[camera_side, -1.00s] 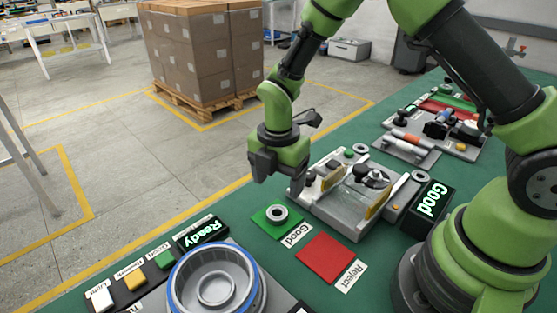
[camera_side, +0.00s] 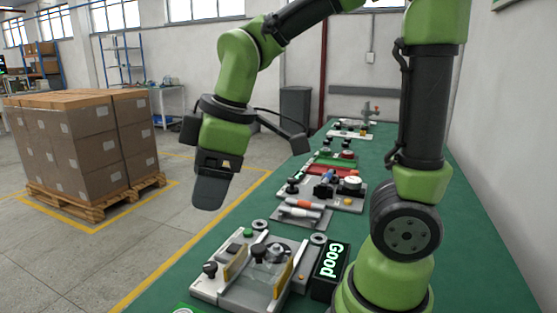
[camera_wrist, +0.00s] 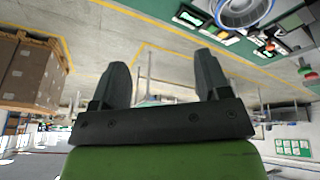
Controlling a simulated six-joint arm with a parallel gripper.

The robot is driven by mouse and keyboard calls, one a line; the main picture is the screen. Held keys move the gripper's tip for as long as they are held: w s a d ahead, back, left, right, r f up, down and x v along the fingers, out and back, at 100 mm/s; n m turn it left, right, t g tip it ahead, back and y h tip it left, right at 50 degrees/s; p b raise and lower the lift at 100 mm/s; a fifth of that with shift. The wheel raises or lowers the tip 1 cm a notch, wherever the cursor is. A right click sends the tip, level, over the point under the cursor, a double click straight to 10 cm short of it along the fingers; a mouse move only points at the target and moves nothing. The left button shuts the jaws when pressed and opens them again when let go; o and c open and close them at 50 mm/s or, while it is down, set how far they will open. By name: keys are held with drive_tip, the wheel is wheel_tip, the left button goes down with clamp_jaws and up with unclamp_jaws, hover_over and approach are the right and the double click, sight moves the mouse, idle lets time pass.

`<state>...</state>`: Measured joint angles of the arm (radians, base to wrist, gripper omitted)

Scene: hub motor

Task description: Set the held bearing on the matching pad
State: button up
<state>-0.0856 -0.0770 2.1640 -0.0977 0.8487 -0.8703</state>
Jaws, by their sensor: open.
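My gripper (camera_side: 210,190) is raised high, above and to the left of the bench's left edge in the side view. In the wrist view my gripper (camera_wrist: 160,75) is open, with its two dark fingers wide apart and nothing between them. Only a sliver of the green Good pad (camera_side: 184,308) shows at the bottom edge of the side view. No bearing on that pad can be seen now, as most of the pad is outside the picture. The red Reject pad is not in the side view.
A grey test fixture (camera_side: 232,284) with yellow plates stands on the green bench (camera_side: 480,280), beside a lit Good display (camera_side: 328,268). Grey rings (camera_side: 258,224) lie near it. A tool tray stands behind. A blue-rimmed round housing (camera_wrist: 243,12) shows in the wrist view. Boxes (camera_side: 80,145) stand on the floor.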

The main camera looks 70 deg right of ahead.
drive_tip(key=s+r+m+t, duration=0.3)
drive_tip(key=s+m, duration=0.7)
drive_tip(key=m, duration=0.1)
drive_tip(key=shift+d+r+m+t+y, duration=0.3)
drive_tip(key=shift+d+r+y, duration=0.1)
idle(0.3)
